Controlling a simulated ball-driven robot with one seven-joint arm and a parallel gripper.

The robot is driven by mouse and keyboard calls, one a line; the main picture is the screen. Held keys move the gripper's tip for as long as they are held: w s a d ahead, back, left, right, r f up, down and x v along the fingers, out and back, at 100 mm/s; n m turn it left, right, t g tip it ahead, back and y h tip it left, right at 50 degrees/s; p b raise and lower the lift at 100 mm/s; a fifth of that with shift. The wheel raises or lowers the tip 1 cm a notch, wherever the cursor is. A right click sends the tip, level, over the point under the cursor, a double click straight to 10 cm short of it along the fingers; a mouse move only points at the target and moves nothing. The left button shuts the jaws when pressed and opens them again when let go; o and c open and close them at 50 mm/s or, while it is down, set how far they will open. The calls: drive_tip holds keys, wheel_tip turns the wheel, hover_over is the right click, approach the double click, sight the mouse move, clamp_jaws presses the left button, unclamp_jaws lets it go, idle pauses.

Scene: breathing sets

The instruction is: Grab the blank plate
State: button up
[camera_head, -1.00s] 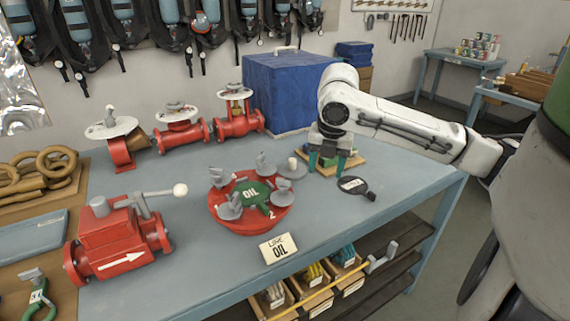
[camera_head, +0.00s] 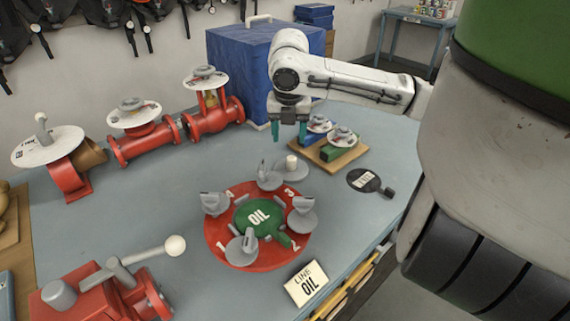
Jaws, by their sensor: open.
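A black round plate with a short handle and a white label (camera_head: 363,179) lies flat on the blue-grey bench near its right edge; the label is too small to read surely, but this looks like the blank plate. My gripper (camera_head: 289,133) is up and to the left of it, pointing down, its teal fingers apart with nothing between them. It is in front of the blue box and left of a wooden board (camera_head: 347,160) that carries two small valves with white discs. The gripper's height above the bench is hard to tell.
A red disc (camera_head: 216,236) with a green OIL centre and several grey clamps sits mid-bench. Red valves line the left; a blue box (camera_head: 245,75) stands behind.

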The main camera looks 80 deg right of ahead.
sight(291, 158)
drive_tip(key=f, duration=0.4)
drive_tip(key=shift+d+f, duration=0.1)
drive_tip(key=shift+d, duration=0.2)
drive_tip(key=shift+s+d+f+p, duration=0.15)
drive_tip(key=shift+f+p, duration=0.15)
drive_tip(key=shift+f, duration=1.05)
drive_tip(key=shift+s+f+p, duration=0.15)
drive_tip(key=shift+f+p, duration=0.15)
drive_tip(key=shift+f, duration=1)
clamp_jaws()
